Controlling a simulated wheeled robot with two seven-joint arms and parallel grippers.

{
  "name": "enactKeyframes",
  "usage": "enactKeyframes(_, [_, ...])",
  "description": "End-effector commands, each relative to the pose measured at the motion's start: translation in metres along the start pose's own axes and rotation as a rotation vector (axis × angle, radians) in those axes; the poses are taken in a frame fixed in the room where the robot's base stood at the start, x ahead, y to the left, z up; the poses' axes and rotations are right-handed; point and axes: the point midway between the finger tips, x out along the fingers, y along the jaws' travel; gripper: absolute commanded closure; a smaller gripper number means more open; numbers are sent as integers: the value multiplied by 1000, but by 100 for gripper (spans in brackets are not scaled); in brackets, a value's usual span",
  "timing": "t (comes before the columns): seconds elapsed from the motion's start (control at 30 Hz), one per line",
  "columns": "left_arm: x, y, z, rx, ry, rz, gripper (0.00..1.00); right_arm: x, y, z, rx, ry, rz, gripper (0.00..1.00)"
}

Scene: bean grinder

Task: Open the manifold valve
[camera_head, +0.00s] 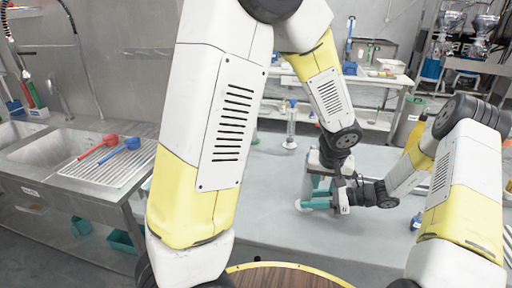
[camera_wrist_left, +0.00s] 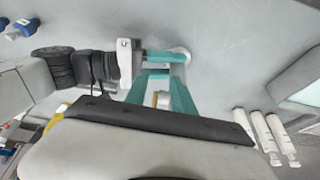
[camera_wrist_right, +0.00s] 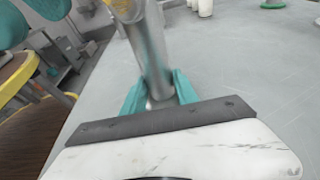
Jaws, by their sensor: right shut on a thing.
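My right gripper (camera_wrist_right: 160,95) is shut on a silver metal cylinder (camera_wrist_right: 152,50), which stands between its teal fingers and has a gold-coloured ring at its top edge. In the head view the right gripper (camera_head: 318,203) reaches in from the right over the grey table. My left gripper (camera_head: 320,183) points down from above, close beside or over it. In the left wrist view the left gripper's teal fingers (camera_wrist_left: 158,92) are apart, with a small whitish-yellow piece (camera_wrist_left: 161,99) seen between them. A white round end (camera_wrist_left: 181,53) lies by the right fingertips. I cannot make out a manifold valve for certain.
The grey table (camera_head: 265,180) is mostly clear around the grippers. A clear bottle-like item (camera_head: 291,128) stands farther back on it. A wooden round top with a yellow rim (camera_head: 285,276) is at the near edge. Red (camera_head: 98,147) and blue (camera_head: 122,146) tools lie by the sink.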

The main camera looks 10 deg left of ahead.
Motion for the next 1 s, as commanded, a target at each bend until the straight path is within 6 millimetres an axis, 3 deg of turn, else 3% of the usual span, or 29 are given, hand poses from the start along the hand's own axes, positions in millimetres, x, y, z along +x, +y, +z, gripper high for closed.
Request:
enactKeyframes(0.03, [-14, 1, -5, -8, 9, 8, 70, 0, 0, 0, 0, 1, -1, 87])
enactKeyframes(0.53, [-115, 0, -4, -7, 7, 6, 70, 0, 0, 0, 0, 0, 0, 87])
enactKeyframes(1.0, [-160, -82, 10, -40, -2, 67, 70, 0, 0, 0, 0, 0, 0, 87])
